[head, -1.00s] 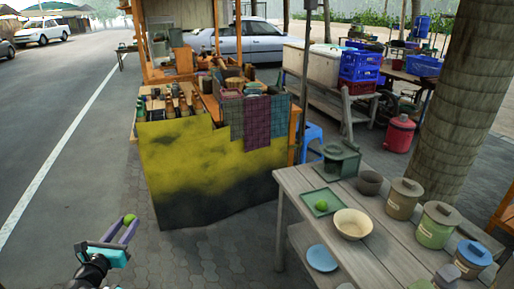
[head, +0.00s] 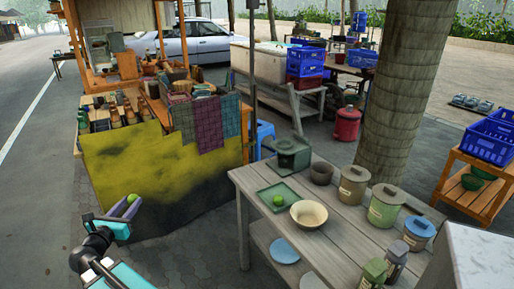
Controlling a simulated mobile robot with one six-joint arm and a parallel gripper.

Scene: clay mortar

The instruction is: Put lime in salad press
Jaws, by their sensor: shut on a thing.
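My gripper (head: 131,205), with purple fingers, is shut on a small green lime (head: 132,198) at the lower left of the head view. It is in the air over the pavement, left of the grey wooden table (head: 345,232) and well apart from it. A second lime (head: 278,200) lies on a square green tray (head: 264,204) on that table. Behind the tray stands a dark green block-shaped thing (head: 290,158), with a brown clay bowl (head: 321,173) to its right. I cannot tell for sure which of these is the salad press.
A cream bowl (head: 308,215) sits right of the tray. Lidded jars (head: 384,207) line the table's right side. A stall with a yellow-black cloth (head: 155,180) stands behind my gripper. A tree trunk (head: 392,95) rises behind the table. Pavement is clear between gripper and table.

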